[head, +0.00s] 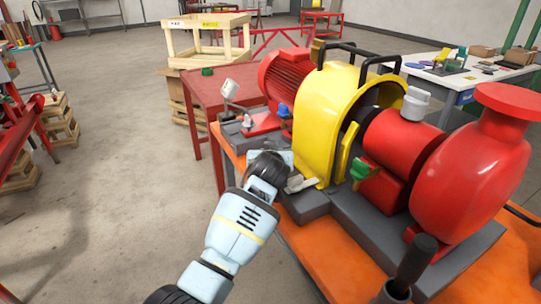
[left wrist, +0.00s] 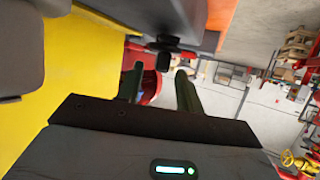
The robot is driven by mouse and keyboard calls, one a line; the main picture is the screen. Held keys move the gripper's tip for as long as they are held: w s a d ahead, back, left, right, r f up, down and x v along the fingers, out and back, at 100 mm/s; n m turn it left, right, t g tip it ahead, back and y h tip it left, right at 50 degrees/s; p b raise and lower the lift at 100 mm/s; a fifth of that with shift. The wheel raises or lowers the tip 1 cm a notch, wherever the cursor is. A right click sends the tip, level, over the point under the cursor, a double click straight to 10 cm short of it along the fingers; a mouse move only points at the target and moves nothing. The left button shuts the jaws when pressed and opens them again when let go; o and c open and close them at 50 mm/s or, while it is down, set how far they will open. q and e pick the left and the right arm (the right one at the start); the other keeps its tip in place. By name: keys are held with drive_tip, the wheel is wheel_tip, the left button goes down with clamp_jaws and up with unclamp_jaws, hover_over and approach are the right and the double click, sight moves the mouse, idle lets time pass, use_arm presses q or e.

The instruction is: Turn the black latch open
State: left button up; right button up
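The yellow guard (head: 340,95) with black handles stands upright on the grey pump base, between the red motor (head: 288,75) and the red pump housing (head: 405,140). My left gripper (head: 284,172) is low beside the guard's near left edge; its fingertips are hard to make out there. In the left wrist view its two dark fingers (left wrist: 160,88) are apart, with a gap between them. A small black part, which looks like the latch (left wrist: 168,54), sits just ahead of the fingertips, below a grey block. I cannot make out the latch in the head view. My right gripper is out of view.
A green-handled valve (head: 361,170) sits right of the guard. A black upright handle (head: 415,258) stands at the near edge of the orange bench (head: 325,255). A red table (head: 205,88) is behind left.

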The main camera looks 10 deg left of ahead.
use_arm(q)
drive_tip(key=v, duration=0.4)
drive_tip(key=shift+s+d+r+p, duration=0.1)
drive_tip(key=shift+s+r+p, duration=0.05)
drive_tip(key=shift+s+p, duration=0.2)
drive_tip(key=shift+c, duration=0.5)
